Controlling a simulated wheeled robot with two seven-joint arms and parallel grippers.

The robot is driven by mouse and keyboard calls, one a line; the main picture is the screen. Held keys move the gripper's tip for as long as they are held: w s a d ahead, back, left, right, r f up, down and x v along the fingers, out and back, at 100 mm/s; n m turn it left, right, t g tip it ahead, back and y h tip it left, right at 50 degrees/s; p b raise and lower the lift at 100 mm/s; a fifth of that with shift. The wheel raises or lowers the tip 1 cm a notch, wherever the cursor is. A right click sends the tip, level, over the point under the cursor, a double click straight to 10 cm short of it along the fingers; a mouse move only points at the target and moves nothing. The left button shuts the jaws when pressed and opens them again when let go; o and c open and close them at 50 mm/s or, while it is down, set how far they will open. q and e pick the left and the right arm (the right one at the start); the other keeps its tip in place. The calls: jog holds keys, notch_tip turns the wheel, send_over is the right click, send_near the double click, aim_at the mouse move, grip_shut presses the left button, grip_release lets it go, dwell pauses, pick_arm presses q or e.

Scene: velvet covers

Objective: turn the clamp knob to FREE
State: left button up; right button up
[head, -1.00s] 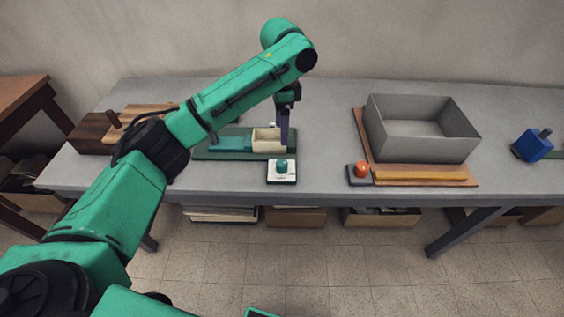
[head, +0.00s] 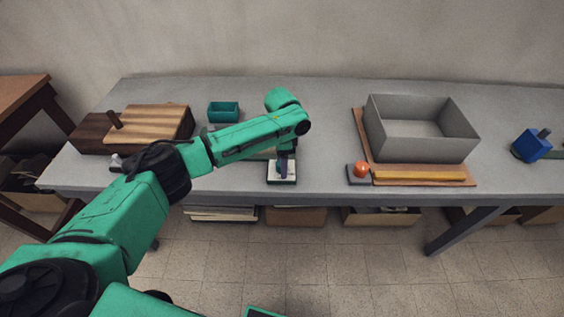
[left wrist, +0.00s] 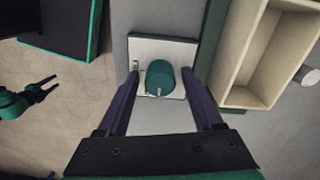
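The clamp knob (left wrist: 160,80) is a teal cylinder with a small pale mark, on a white square plate (left wrist: 148,48). The plate's lettering is too small to read. In the head view the plate (head: 274,180) lies near the bench's front edge, and my gripper mostly hides the knob. My left gripper (head: 283,176) points down over it. In the left wrist view its two purple fingers are apart, one on each side of the knob, with no clear contact. My right gripper (left wrist: 46,86) shows small at the left of that view, its fingers spread and empty.
A cream open box (left wrist: 265,50) stands close beside the plate. A small teal box (head: 223,112) and a wooden block (head: 155,125) stand to the left. An orange knob (head: 361,169) and a grey bin (head: 421,147) are to the right. Bench between is clear.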

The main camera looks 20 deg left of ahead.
pick_arm(q)
grip_shut()
